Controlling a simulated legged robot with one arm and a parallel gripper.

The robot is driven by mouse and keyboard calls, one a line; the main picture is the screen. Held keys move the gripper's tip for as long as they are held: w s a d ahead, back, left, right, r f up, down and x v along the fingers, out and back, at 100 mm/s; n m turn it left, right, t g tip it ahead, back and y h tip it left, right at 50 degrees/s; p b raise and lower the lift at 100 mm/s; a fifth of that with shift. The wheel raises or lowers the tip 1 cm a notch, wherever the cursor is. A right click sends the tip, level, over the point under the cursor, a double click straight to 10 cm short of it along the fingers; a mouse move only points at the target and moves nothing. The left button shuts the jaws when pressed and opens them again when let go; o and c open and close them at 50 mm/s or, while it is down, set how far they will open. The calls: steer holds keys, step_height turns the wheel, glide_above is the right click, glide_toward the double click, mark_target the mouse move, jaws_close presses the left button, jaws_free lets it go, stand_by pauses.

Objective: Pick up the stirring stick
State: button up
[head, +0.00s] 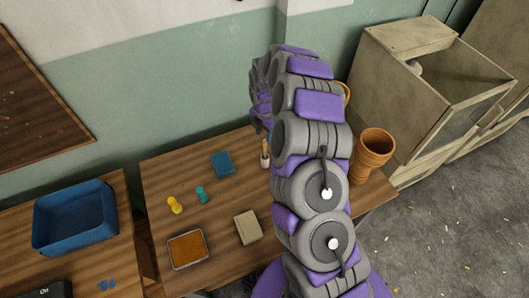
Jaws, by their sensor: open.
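A thin brown stick (264,146), which looks like the stirring stick, stands upright in a small white cup (265,161) on the wooden table (215,262). The cup is near the back of the table, just left of my arm. My gripper (260,127) is at the far end of the arm, pointing down, and appears just above and behind the stick in the picture. It is open and apart from the stick. The fingertips are small and partly hidden by my arm.
Orange goblet drum (374,150) stands right of my arm; another orange thing (346,93) is partly hidden. On the table are a blue block (222,164), yellow (174,205) and teal (202,195) pegs, a beige block (247,227) and an orange-filled tray (187,250). A blue bin (75,240) is left.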

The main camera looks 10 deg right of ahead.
mark_target(265, 140)
steer(key=f+b, duration=0.1)
steer(key=f, duration=0.2)
steer(key=f+b, duration=0.1)
steer(key=f, duration=0.3)
steer(key=shift+s+d, duration=0.15)
steer(key=shift+s, duration=0.05)
jaws_close()
